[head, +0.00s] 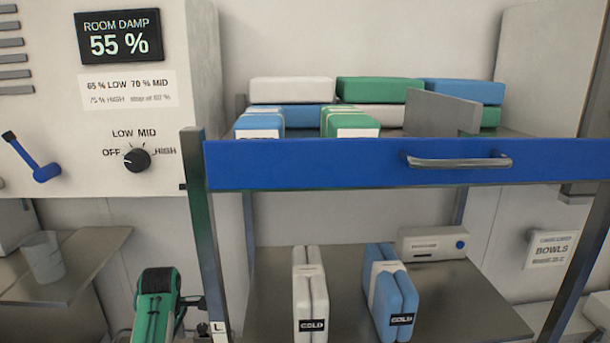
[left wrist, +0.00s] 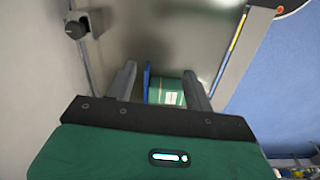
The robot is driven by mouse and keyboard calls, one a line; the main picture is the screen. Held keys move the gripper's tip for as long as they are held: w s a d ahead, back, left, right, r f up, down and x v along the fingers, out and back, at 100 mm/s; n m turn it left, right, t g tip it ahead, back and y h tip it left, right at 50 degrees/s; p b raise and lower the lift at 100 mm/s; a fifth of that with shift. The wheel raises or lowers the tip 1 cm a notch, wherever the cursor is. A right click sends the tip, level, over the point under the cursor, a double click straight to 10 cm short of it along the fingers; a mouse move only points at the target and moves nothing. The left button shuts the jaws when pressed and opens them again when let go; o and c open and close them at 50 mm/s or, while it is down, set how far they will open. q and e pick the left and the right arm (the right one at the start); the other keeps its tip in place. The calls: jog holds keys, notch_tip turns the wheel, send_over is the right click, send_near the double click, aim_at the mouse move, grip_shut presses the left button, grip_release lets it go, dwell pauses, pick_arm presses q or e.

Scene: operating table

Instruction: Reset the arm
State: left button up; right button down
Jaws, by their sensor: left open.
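My left arm's green end (head: 155,305) shows at the bottom left of the head view, just left of the cart's front post. In the left wrist view my left gripper (left wrist: 159,70) has its two grey fingers spread apart. A green pack with a white band (left wrist: 166,88) shows beyond and between the fingers, next to a thin blue edge (left wrist: 147,82); I cannot tell how far off they are. I see nothing held. My right gripper is not in view.
A cart with a blue drawer front (head: 300,165) carries several wrapped packs above. A white pack (head: 309,295) and a blue pack (head: 392,295) stand on its lower shelf (head: 450,300). Left are a dial (head: 136,158), a blue lever (head: 45,172) and a clear beaker (head: 43,258).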

pick_arm(q)
jog(key=s+d+f+m+t+y, duration=0.1)
jog(key=s+f+m, duration=0.4)
jog(key=s, duration=0.4)
jog(key=s+d+f+m+t, duration=0.15)
jog(key=s+f+m, duration=0.3)
jog(key=s, duration=0.45)
jog(key=s+d+r+m+h, duration=0.15)
jog(key=s+d+m, duration=0.3)
jog(key=s, duration=0.55)
jog(key=s+d+r+m, duration=0.25)
jog(key=s+m, duration=0.35)
jog(key=s, duration=0.4)
jog(key=s+f+b+x, duration=0.1)
jog(key=s+x, duration=0.2)
jog(key=x, duration=0.9)
jog(key=s+b+x, duration=0.2)
jog(key=s+x, duration=0.1)
jog(key=x, duration=0.9)
jog(key=s+f+b+x, duration=0.1)
jog(key=s+x, duration=0.1)
jog(key=x, duration=0.9)
jog(key=s+a+f+g+b, duration=0.1)
jog(key=s+f+b, duration=0.1)
jog(key=s+f, duration=0.8)
jog(key=s+a+f+b, duration=0.2)
jog(key=s+f, duration=0.8)
jog(key=f, duration=0.3)
jog(key=shift+a+g, duration=0.3)
jog(key=shift+g, duration=0.05)
